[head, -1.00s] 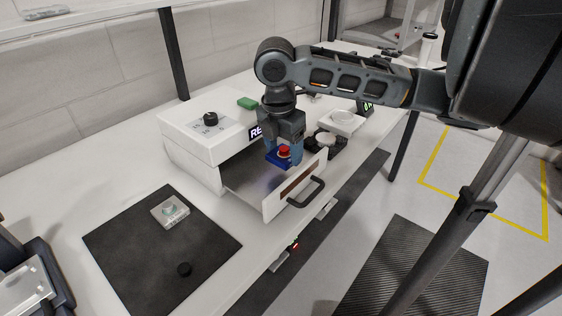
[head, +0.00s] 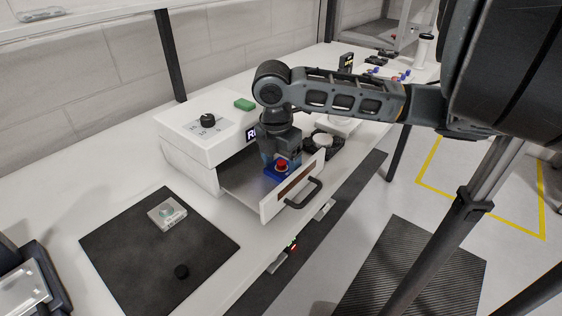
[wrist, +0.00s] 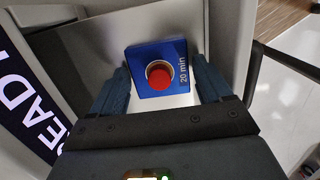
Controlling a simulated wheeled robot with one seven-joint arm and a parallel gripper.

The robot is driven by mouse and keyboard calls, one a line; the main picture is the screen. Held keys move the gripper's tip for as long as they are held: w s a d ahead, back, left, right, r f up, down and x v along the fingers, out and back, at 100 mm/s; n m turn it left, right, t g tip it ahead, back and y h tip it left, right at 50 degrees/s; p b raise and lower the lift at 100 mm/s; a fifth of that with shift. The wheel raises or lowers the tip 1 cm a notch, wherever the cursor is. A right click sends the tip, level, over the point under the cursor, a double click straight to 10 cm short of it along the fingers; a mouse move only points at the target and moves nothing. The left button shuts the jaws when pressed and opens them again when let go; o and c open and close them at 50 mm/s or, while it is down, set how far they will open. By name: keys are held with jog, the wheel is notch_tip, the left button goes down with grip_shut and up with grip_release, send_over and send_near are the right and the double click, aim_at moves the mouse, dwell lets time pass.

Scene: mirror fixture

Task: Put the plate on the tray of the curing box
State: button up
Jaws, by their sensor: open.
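The blue square plate (head: 275,174) has a red round knob on top. It sits low in the pulled-out drawer tray (head: 238,182) of the white curing box (head: 190,158) and appears to rest on the tray floor. In the wrist view the plate (wrist: 150,58) shows a "20 min" label on its right side. My gripper (head: 281,160) is over the tray with its fingers down. In the wrist view the fingers (wrist: 162,88) are open, one on each side of the plate. The lower edge of the plate is partly hidden.
The drawer front (head: 285,190) with its black handle (head: 305,193) stands out toward the table edge.

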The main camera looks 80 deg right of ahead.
aim_at(277, 171)
notch_tip(277, 171, up, 12)
jog(key=a+p, duration=0.1)
jog(key=shift+w+a, duration=0.15)
jog(key=shift+w, duration=0.2)
jog(key=shift+c, duration=0.2)
dwell(1.1)
